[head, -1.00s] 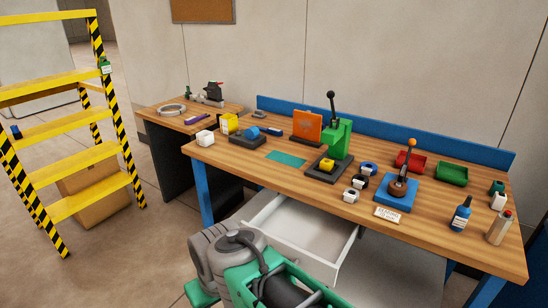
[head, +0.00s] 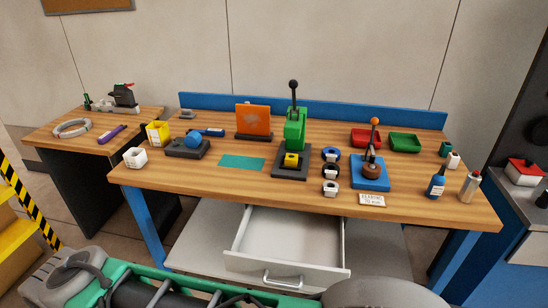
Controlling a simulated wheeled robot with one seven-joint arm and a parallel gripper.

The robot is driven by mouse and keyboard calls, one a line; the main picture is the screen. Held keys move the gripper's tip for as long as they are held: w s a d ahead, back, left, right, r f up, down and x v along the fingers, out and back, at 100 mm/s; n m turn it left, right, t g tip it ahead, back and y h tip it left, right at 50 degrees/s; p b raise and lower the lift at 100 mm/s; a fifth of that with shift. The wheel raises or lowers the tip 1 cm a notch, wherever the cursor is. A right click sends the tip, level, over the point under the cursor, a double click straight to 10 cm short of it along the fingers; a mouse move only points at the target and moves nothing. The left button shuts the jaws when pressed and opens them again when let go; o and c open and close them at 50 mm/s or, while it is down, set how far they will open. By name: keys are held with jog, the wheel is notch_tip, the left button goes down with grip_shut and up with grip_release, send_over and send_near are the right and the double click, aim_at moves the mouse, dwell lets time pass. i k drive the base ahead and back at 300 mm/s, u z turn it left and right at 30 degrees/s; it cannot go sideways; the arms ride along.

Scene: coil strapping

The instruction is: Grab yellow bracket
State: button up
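A small yellow piece (head: 291,159) with a dark opening sits on the dark base of the green press (head: 295,130) in the middle of the workbench. A larger yellow open box-like piece (head: 157,133) stands at the bench's left end, with something white in it. I cannot tell for sure which of these is the bracket. Parts of my green and grey arm cross the bottom of the view, in front of the bench. My gripper's fingers do not show.
An open, empty drawer (head: 288,240) juts from the wooden workbench (head: 420,195). A blue lever tool (head: 372,170), red tray (head: 366,138), green tray (head: 404,143), several black and white ring-like parts and bottles stand right of the press. A teal mat (head: 242,163) lies left of it.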

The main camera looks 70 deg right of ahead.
aim_at(291, 160)
jog(key=z, duration=0.35)
jog(key=i, duration=0.75)
jog(key=z, duration=1.15)
jog(key=i, duration=0.65)
jog(key=z, duration=0.6)
